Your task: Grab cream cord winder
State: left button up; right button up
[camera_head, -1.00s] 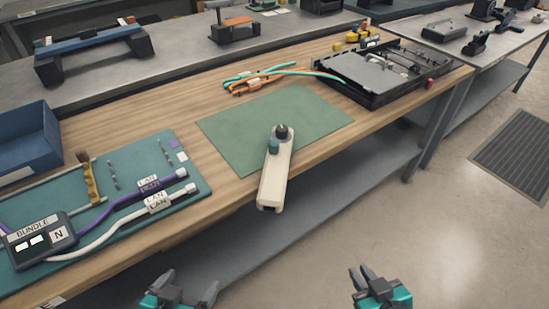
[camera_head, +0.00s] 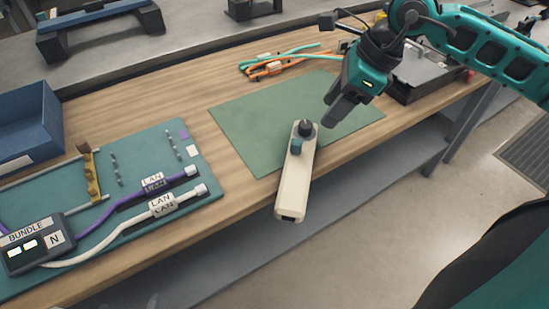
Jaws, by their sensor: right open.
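The cream cord winder (camera_head: 294,185) is a long cream bar with a dark knob and a teal peg at its far end. Its far end lies on the green mat (camera_head: 243,132), and its near end sticks out past the table's front edge. My right gripper (camera_head: 338,115) is open and empty, above the mat, to the right of the winder's knob end and apart from it. Its fingers point down and to the left. My left gripper is not in view.
A teal board (camera_head: 125,150) with purple and white cables and a bundle box (camera_head: 38,244) lies at left, beside a blue bin (camera_head: 28,122). Orange and teal cables (camera_head: 275,67) lie behind the mat. A black tray (camera_head: 425,80) stands at right, partly behind my arm.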

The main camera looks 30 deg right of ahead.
aim_at(302, 142)
jog(key=x, duration=0.7)
jog(key=shift+w+d+f, duration=0.1)
jog(key=shift+d+f, duration=0.15)
jog(key=x, duration=0.4)
jog(key=shift+w+a, duration=0.15)
jog(key=shift+a, duration=0.15)
jog(key=shift+w+a+f, duration=0.1)
jog(key=shift+w+f, duration=0.05)
jog(key=shift+f, duration=0.35)
grip_shut()
dwell(0.4)
